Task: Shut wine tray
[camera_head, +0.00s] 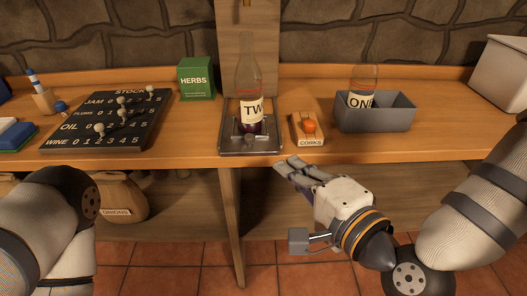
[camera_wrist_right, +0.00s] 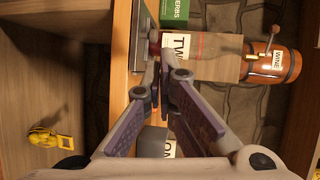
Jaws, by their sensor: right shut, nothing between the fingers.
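The wine tray (camera_head: 268,150) is a shallow dark metal tray at the front of the wooden counter. A clear bottle labelled "TW..." (camera_head: 251,104) with dark liquid in its bottom stands upright on it. In the wrist view, the fingertips (camera_wrist_right: 160,68) point toward the tray (camera_wrist_right: 144,38). My left gripper is out of the picture.
Right of the tray are a corks holder (camera_head: 311,141) with a red-orange ball and a grey bin (camera_head: 375,115) holding bottle "ONE". A green herbs box (camera_head: 197,79) and a stock board (camera_head: 108,121) are left. A wooden post (camera_head: 249,40) rises behind the bottle.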

